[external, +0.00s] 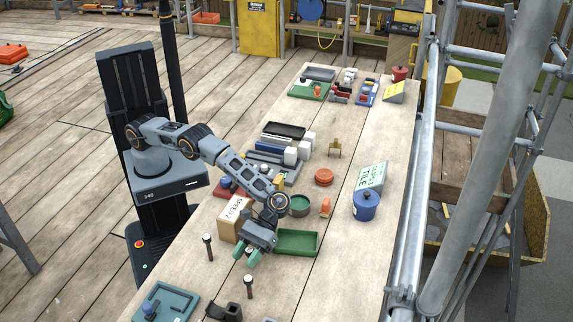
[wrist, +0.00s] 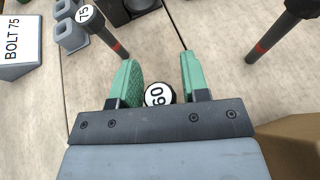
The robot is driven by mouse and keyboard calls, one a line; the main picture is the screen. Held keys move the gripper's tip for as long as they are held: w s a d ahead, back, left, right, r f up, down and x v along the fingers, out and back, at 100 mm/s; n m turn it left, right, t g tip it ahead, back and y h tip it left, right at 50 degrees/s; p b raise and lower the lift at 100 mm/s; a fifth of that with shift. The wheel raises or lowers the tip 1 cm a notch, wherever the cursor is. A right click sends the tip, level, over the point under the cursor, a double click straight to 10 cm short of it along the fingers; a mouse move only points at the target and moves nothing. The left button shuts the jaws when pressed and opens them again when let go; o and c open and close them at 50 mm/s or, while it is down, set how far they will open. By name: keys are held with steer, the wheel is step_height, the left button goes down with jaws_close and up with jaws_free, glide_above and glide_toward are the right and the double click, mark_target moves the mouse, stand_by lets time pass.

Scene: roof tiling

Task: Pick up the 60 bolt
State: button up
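The 60 bolt shows its round white head with a black "60" in the wrist view (wrist: 158,95). It stands between the two green fingers of my gripper (wrist: 158,75), with a small gap visible on each side. My gripper is open around it, and the gripper body hides part of the head. In the external view my gripper (external: 247,256) is low over the near part of the bench, pointing down, and the bolt is mostly hidden by it.
A bolt marked 75 (wrist: 90,17) stands at upper left and another dark bolt (wrist: 280,30) at upper right. A cardboard box (external: 234,217) and a green tray (external: 297,243) are close to my gripper. A grey block labelled BOLT 75 (wrist: 18,45) is at far left.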

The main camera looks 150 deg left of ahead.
steer(key=c, duration=0.7)
steer(key=shift+r, duration=0.1)
